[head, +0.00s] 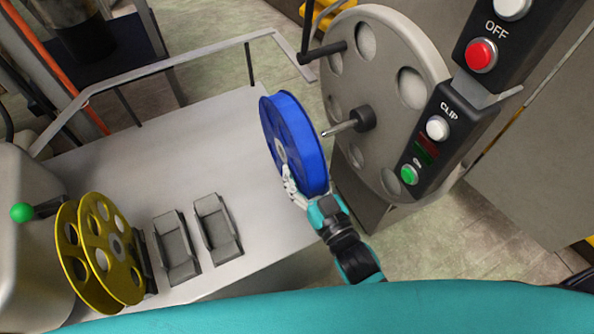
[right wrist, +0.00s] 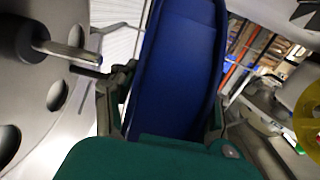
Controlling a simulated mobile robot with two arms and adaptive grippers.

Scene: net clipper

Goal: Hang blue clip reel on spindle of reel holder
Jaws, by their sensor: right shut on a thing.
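The blue clip reel (head: 304,143) is held upright above the grey table in the head view. My right gripper (head: 292,182) is shut on the reel's lower rim. In the right wrist view the blue reel (right wrist: 178,75) fills the middle between the fingers of the right gripper (right wrist: 172,110). The reel holder (head: 389,60) is a large grey disc with round holes, to the right of the reel. Its spindle (head: 345,126) points left toward the reel, with a gap between them. The spindle (right wrist: 65,50) also shows at the left of the right wrist view. My left gripper is not in view.
A yellow reel (head: 108,248) stands at the table's left front, beside two grey cradles (head: 176,247). A control box (head: 437,130) with CLIP and OFF buttons is close to the holder's right. A handrail (head: 165,70) runs along the back. The table's middle (head: 190,150) is clear.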

